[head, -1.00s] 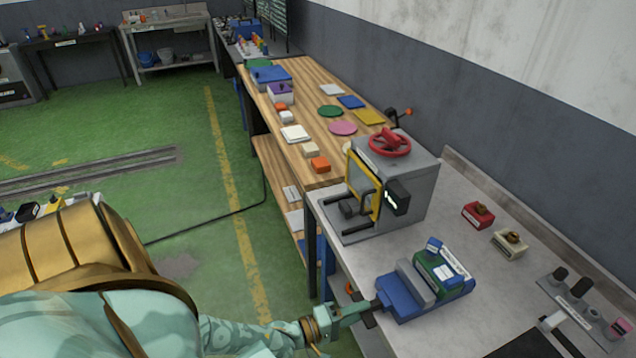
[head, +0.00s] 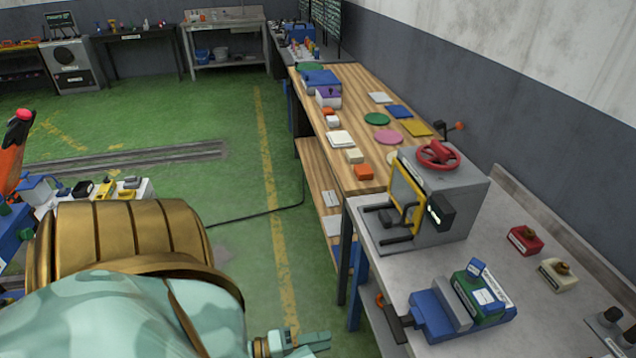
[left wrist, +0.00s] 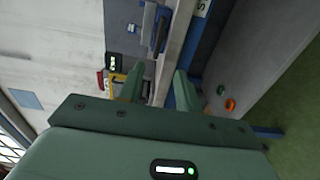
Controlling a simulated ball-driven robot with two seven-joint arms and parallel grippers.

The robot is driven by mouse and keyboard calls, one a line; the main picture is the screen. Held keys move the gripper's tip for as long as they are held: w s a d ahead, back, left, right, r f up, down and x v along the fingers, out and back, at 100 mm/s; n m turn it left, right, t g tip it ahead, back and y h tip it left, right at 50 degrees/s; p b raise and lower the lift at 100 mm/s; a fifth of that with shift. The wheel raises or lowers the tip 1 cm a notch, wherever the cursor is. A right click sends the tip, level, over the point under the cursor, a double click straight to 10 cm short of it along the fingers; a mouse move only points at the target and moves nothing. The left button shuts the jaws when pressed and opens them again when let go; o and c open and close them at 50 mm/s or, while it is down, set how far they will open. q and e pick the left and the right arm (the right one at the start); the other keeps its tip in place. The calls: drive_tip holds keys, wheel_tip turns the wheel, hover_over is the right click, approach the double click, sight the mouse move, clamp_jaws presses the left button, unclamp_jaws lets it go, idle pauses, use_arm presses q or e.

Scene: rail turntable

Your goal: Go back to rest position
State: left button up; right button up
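My left gripper (head: 312,343) is low in the head view, left of the steel-topped bench and clear of it. In the left wrist view its two green fingers (left wrist: 158,84) stand apart with nothing held between them. A blue vise-like fixture (head: 435,318) with a green block (head: 478,298) in it sits at the bench's near edge. Its dark handle (head: 396,322) sticks out to the left, apart from my gripper. My right gripper is not in view.
A grey machine with a red handwheel (head: 438,154) and yellow-framed door (head: 405,196) stands on the bench (head: 545,322). A wooden table (head: 325,100) with coloured pieces lies beyond. Green floor (head: 258,235) is open to the left of the benches.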

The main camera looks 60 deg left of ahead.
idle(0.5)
use_arm(q)
drive_tip(key=s+a+f+m+g+y, duration=0.25)
drive_tip(key=s+f+m+g, duration=0.25)
drive_tip(key=f+m, duration=0.45)
drive_tip(key=s+a+f+m+g+y, duration=0.25)
drive_tip(key=s+f+m+g, duration=0.3)
drive_tip(key=f, duration=0.65)
drive_tip(key=s+d+f+m+g+y+b, duration=0.1)
drive_tip(key=s+d+f+m+g+y, duration=0.1)
drive_tip(key=s+d+f+g, duration=0.3)
drive_tip(key=s+d+f, duration=0.3)
drive_tip(key=s+d, duration=0.2)
drive_tip(key=d, duration=0.1)
drive_tip(key=shift+s, duration=0.4)
